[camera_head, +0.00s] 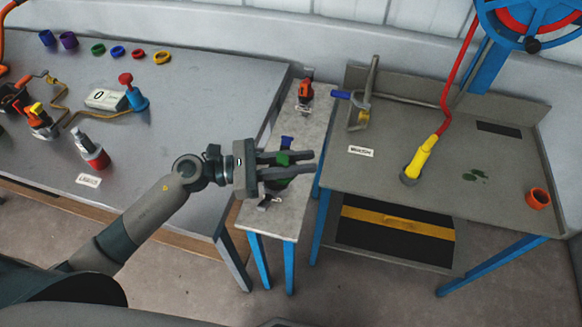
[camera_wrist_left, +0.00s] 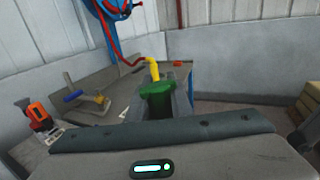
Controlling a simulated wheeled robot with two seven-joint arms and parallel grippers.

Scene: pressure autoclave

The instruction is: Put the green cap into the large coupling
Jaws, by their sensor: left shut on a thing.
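My left gripper (camera_head: 311,162) is shut on the green cap (camera_head: 283,158) and holds it above the narrow middle bench. The fingers hide part of the cap. In the left wrist view, the green cap (camera_wrist_left: 157,90) sits between the fingers, with a yellow nozzle behind it. I cannot tell for sure which piece is the large coupling. My right gripper is not in view.
A yellow nozzle (camera_head: 423,156) on a red hose and an orange ring (camera_head: 538,198) stand on the right table (camera_head: 480,130). A blue-handled clamp (camera_head: 358,110) is at its left edge. The left table (camera_head: 210,90) carries coloured rings and fittings.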

